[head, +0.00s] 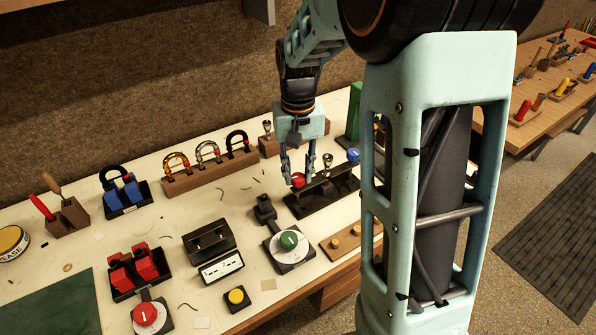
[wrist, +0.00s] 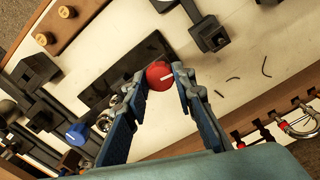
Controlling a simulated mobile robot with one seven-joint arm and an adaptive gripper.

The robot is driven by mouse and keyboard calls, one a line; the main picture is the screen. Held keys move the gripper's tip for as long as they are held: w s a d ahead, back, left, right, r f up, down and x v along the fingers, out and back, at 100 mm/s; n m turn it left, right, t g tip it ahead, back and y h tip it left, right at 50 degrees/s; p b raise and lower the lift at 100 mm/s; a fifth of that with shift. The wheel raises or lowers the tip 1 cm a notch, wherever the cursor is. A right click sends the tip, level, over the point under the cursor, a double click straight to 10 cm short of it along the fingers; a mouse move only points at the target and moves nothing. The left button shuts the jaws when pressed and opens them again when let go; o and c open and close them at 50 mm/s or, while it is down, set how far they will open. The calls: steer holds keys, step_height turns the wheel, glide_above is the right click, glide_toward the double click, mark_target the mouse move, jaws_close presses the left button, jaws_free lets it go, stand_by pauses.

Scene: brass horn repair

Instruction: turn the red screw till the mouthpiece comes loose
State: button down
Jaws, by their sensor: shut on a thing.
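The red screw (head: 298,179) has a round red head at the left end of a long black fixture (head: 322,198) on the bench. A silver, cup-shaped piece, seemingly the mouthpiece (head: 327,160), stands upright by the middle of the fixture, just right of my gripper. It is partly hidden by the left finger in the wrist view (wrist: 104,121).
A blue knob (head: 353,154) is at the fixture's right end. A green knob (head: 289,240) on a grey plate stands in front. A wooden rack with several shackles (head: 208,152) is behind to the left. A yellow button (head: 236,296) lies near the front edge.

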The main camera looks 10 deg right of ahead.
mark_target(298, 176)
steer(key=shift+m, duration=0.8)
steer(key=c, duration=1.6)
jaws_free()
steer(key=shift+r, duration=0.1)
step_height(298, 176, up, 12)
